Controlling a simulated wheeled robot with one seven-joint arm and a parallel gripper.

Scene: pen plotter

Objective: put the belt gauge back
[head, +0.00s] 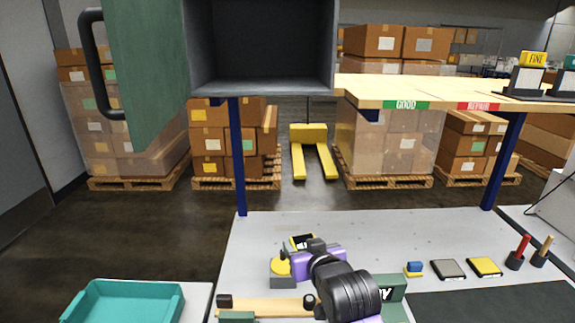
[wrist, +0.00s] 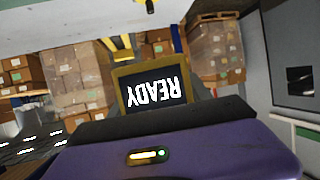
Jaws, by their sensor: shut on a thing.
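A small gauge (head: 302,241) with a yellow frame and a black screen is at the far side of my gripper (head: 300,252), above the grey bench. In the wrist view the gauge (wrist: 150,88) shows READY, upside down in that picture, just beyond the dark edge of my purple gripper body. My gripper is shut on the gauge. The fingertips are mostly hidden by my arm and gripper body.
A green box (head: 392,288) with partly hidden lettering is right of my arm. A teal tray (head: 125,300) is at left. The shelf (head: 440,88) and open cabinet (head: 262,45) hang above.

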